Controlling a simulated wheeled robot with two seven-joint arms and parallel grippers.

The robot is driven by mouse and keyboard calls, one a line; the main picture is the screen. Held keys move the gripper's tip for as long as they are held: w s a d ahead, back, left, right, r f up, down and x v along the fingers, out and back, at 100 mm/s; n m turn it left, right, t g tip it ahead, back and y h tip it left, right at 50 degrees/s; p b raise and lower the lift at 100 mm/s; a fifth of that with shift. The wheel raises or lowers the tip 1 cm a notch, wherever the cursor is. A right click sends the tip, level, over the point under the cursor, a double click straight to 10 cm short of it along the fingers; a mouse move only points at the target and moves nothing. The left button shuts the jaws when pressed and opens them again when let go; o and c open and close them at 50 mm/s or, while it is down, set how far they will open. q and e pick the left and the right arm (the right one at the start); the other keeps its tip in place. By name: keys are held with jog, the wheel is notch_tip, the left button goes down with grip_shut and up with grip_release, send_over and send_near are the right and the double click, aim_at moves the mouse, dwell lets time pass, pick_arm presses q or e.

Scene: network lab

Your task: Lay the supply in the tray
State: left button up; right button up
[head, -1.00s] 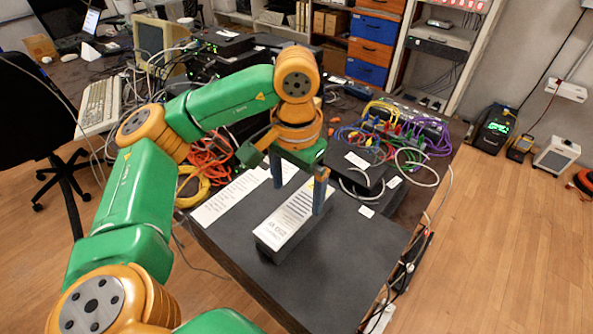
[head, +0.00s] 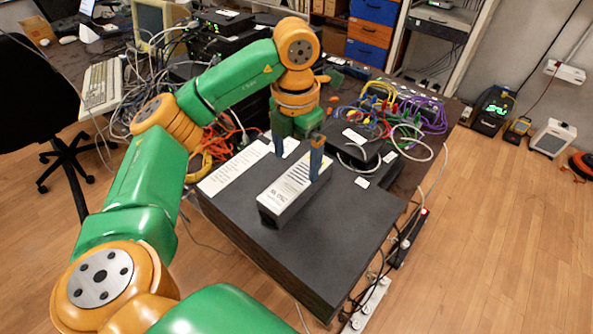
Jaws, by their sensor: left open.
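The supply is a long dark box (head: 286,196) with a white printed label on top. It lies on a flat black surface (head: 340,225). My left gripper (head: 298,166) is above the far part of the supply, its two blue fingers spread apart. The left finger is by the supply's far left side and the right finger overlaps its right edge. I cannot tell whether either finger touches it. I cannot make out a tray for certain. My right gripper is not in view.
A white printed sheet (head: 232,171) lies left of the supply. A small black device (head: 352,146) and tangled coloured cables (head: 395,110) lie behind to the right. A keyboard (head: 101,86) is at the left. The black surface's right front part is clear.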

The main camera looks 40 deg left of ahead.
aim_at(297, 178)
pick_arm(q)
jog(key=shift+n, duration=0.5)
notch_tip(297, 178, down, 7)
jog(key=shift+w+f+p, duration=0.1)
jog(key=shift+f+p, duration=0.1)
jog(key=shift+p, duration=0.2)
jog(key=shift+w+r, duration=0.1)
grip_shut()
